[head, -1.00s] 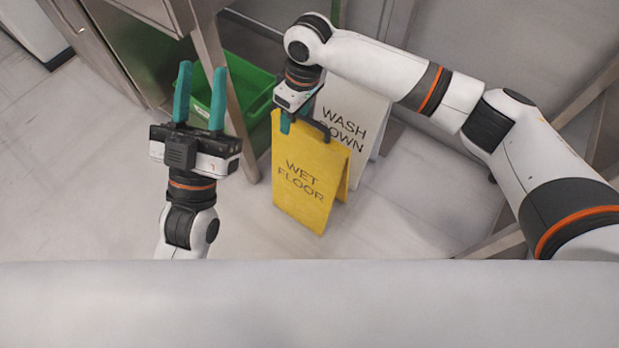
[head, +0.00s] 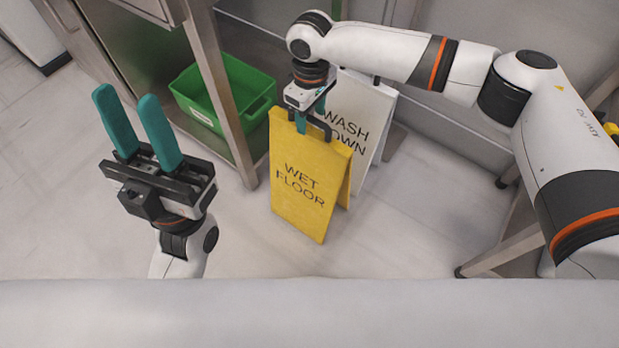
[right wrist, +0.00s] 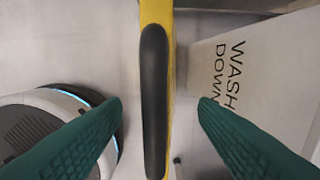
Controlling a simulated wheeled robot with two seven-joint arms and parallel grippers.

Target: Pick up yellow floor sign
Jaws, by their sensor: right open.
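The yellow floor sign (head: 307,185), marked "WET FLOOR", stands upright on the floor in the head view. It has a black handle at its top. In the right wrist view the sign's yellow top edge (right wrist: 158,12) and black handle (right wrist: 155,100) run down the middle. My right gripper (head: 311,122) is at the sign's top, pointing down. Its two green fingers are open, one on each side of the handle, with gaps on both sides. My left gripper (head: 135,118) is open and empty, to the left of the sign, with its fingers pointing up in the picture.
A white "WASH DOWN" sign (head: 362,115) stands close behind the yellow sign; it also shows in the right wrist view (right wrist: 250,70). A green bin (head: 225,95) sits under a steel table with a leg (head: 222,95) left of the signs. Floor to the front is clear.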

